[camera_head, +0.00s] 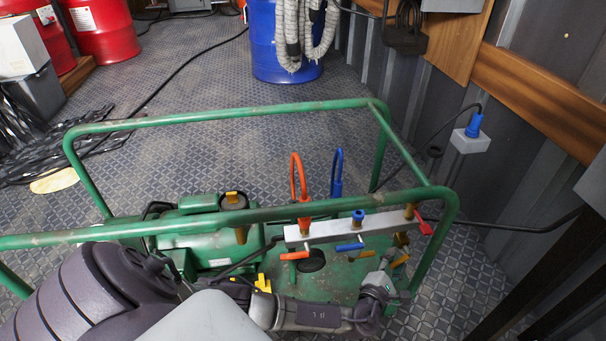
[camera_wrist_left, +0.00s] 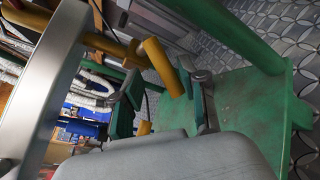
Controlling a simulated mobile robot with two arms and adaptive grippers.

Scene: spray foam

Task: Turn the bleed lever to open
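A green pump unit carries a grey manifold bar (camera_head: 350,229) with orange, blue and red levers. No label shows which one is the bleed lever. A yellow handle (camera_head: 400,262) sits below the bar's right end, under brass fittings. A yellow handle (camera_wrist_left: 163,67) also shows large in the left wrist view, tilted. My left gripper (camera_head: 388,279) is low at the right end of the unit, close below the yellow handle. In the left wrist view its two fingers (camera_wrist_left: 160,86) are apart, with the yellow handle between or just beyond the tips; contact is unclear. My right gripper is not visible.
A green tube frame (camera_head: 240,112) surrounds the unit; its near rail passes above my left arm. A red lever (camera_head: 424,227) sticks out near the right corner. A corrugated wall with a blue plug (camera_head: 474,125) and cable is at right. A blue drum (camera_head: 285,45) stands behind.

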